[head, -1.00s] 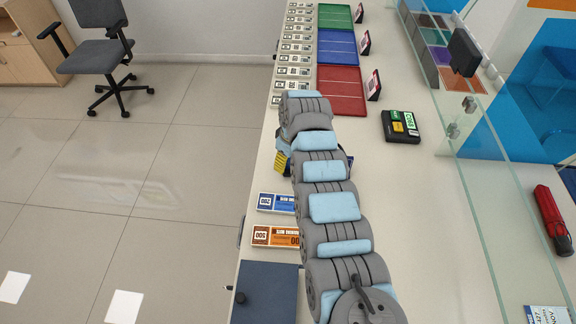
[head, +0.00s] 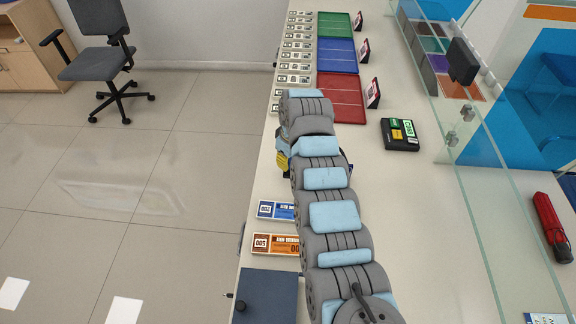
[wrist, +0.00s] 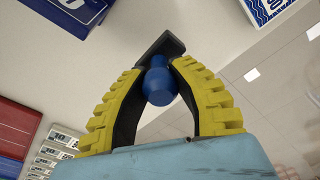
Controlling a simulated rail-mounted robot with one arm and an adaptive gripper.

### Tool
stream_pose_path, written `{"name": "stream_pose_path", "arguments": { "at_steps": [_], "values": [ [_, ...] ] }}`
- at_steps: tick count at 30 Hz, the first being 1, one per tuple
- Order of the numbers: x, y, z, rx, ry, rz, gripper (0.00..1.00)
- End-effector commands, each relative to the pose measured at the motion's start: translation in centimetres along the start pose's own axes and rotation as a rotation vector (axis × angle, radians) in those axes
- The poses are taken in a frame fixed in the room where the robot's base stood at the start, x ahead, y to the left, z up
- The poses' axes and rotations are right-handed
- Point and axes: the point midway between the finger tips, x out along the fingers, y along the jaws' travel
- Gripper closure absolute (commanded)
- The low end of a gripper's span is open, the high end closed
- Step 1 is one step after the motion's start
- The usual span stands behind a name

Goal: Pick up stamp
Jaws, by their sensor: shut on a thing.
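The stamp (wrist: 159,84) shows in the wrist view with a rounded blue handle and a flat dark base at the top of the picture. My gripper (wrist: 163,68) has yellow ribbed fingers closed around the handle from both sides. In the head view only a yellow part of my gripper (head: 282,160) shows at the counter's left edge. The stamp is hidden there by my arm.
Blue (head: 275,210) and orange (head: 272,245) banknote bundles lie by the counter's left edge. A red tray (head: 341,98) and rows of bundles (head: 295,79) lie beyond my gripper. A black device (head: 400,135) stands right. The counter's middle right is clear; glass runs along it.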

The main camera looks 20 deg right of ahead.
Motion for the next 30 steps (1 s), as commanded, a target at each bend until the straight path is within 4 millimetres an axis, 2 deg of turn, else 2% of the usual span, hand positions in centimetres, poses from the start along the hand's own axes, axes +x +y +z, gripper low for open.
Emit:
{"name": "stream_pose_path", "arguments": {
  "at_steps": [30],
  "values": [
    [-6.4,-4.1,2.8,0.002,0.0,-0.005,1.0]
  ]
}}
